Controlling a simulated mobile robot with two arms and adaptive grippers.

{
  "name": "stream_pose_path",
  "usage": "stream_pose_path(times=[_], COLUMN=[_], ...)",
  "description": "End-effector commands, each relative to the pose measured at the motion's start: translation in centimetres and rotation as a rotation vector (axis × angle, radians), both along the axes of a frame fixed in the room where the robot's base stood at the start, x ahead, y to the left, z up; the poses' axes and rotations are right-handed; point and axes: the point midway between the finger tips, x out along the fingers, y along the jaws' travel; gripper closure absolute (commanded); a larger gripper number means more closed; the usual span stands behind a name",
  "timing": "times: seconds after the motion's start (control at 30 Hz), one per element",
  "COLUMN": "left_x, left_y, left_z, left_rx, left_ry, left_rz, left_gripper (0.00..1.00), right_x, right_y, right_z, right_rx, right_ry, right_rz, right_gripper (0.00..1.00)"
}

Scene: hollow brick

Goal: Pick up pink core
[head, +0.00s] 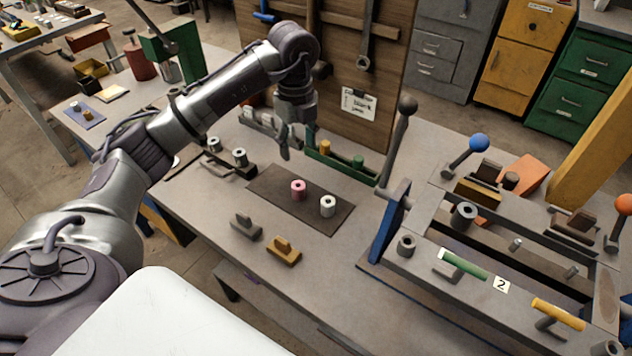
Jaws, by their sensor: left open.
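The pink core (298,189) is a short upright cylinder with a dark hole in its top. It stands on a dark mat (270,185) in the middle of the workbench, just left of a similar white core (328,207). My left gripper (285,150) points down behind and above the mat, apart from the pink core and slightly up-left of it. Its jaws are open with nothing visible between them; one finger partly hides the other. My right gripper is out of view.
Grey (245,227) and yellow (284,251) handled blocks lie in front of the mat. A green tray (340,166) is behind it, and a dark rack with grey cores (232,165) is at left. A lever fixture (440,240) stands at right.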

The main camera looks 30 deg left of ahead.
Motion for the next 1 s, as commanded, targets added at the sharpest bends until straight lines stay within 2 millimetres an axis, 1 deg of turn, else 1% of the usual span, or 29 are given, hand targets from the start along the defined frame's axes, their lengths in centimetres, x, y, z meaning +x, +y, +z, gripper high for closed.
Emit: stream_pose_path(times=[0.07, 0.17, 0.3, 0.4, 0.47, 0.57, 0.67, 0.77, 0.9, 1.0], left_x=[-0.1, -0.2, -0.2, -0.1, -0.1, -0.1, -0.1, -0.1, 0.0, 0.0], left_y=[0.1, 0.1, 0.0, 0.0, 0.0, 0.0, -0.1, -0.3, -0.2, -0.3], left_z=[-1.1, -3.1, -5.8, -7.2, -7.8, -8.3, -9.2, -10.6, -12.7, -13.4], left_rx=[0.002, 0.001, 0.000, -0.001, -0.002, -0.001, -0.001, -0.002, -0.002, -0.001], left_ry=[0.007, 0.008, 0.007, 0.005, 0.004, 0.003, 0.005, 0.006, 0.004, 0.002], left_rz=[0.001, 0.001, -0.001, -0.001, -0.001, -0.001, -0.001, -0.002, 0.000, -0.002], left_gripper=[0.43, 0.43, 0.43, 0.43, 0.43, 0.43, 0.43, 0.43, 0.43, 0.43], right_x=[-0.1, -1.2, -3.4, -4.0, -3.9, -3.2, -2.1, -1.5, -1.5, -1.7], right_y=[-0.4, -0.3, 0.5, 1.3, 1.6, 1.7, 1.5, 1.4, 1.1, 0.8], right_z=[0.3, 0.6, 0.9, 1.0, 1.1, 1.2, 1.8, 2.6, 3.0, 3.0], right_rx=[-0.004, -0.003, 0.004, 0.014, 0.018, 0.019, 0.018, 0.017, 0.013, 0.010], right_ry=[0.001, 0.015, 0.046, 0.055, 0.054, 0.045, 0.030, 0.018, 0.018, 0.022], right_rz=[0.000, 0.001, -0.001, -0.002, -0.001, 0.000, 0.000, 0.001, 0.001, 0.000], right_gripper=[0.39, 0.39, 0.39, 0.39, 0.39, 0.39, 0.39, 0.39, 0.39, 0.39])
